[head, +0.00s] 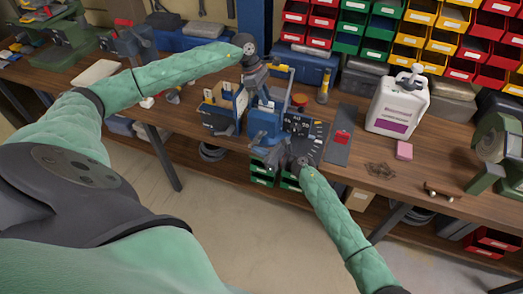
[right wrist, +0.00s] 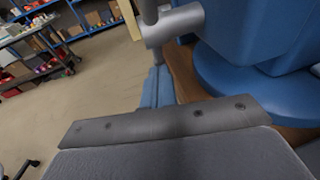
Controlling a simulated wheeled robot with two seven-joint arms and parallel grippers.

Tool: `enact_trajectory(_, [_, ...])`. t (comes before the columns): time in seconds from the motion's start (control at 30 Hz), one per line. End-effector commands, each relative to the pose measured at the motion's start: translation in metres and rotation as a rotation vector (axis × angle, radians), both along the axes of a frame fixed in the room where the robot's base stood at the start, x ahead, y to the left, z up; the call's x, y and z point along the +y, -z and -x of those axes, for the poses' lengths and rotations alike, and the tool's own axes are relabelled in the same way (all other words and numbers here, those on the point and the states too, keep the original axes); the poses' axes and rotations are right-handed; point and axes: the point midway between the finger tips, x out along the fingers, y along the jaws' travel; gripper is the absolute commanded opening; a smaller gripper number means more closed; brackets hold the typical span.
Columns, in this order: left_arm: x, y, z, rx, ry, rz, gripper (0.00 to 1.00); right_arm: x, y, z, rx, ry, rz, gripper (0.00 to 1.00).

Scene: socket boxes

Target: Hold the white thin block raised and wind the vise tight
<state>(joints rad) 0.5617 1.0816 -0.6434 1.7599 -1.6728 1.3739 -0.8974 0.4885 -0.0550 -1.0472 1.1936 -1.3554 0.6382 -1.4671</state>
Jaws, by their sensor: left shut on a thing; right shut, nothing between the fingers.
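The blue vise (head: 264,124) stands at the front edge of the wooden bench, in the middle of the head view. It also fills the upper right of the right wrist view (right wrist: 255,35), with its grey screw end and handle bar (right wrist: 172,25) near my finger. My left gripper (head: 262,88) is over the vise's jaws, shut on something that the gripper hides. I cannot make out the white thin block there. My right gripper (head: 283,160) is shut and empty, low in front of the vise by the handle. Whether it touches the handle is unclear.
An open box of tools (head: 222,108) stands left of the vise. A pale slab (head: 97,73) lies far left. Bins (head: 420,30) line the back.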

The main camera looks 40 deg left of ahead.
Motion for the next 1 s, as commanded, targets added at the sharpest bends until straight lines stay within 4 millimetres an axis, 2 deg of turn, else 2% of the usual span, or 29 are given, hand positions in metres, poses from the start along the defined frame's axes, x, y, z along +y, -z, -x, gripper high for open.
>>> enact_trajectory(0.5, [0.0, 0.0, 0.0, 0.0, 0.0, 0.0, 0.0, 0.023, -0.001, 0.006, -0.001, 0.0, 0.0, 0.0])
enact_trajectory(1.0, [0.0, 0.0, 0.0, 0.0, 0.0, 0.0, 0.0, 0.024, -0.002, 0.006, 0.0, 0.0, -0.001, 0.0])
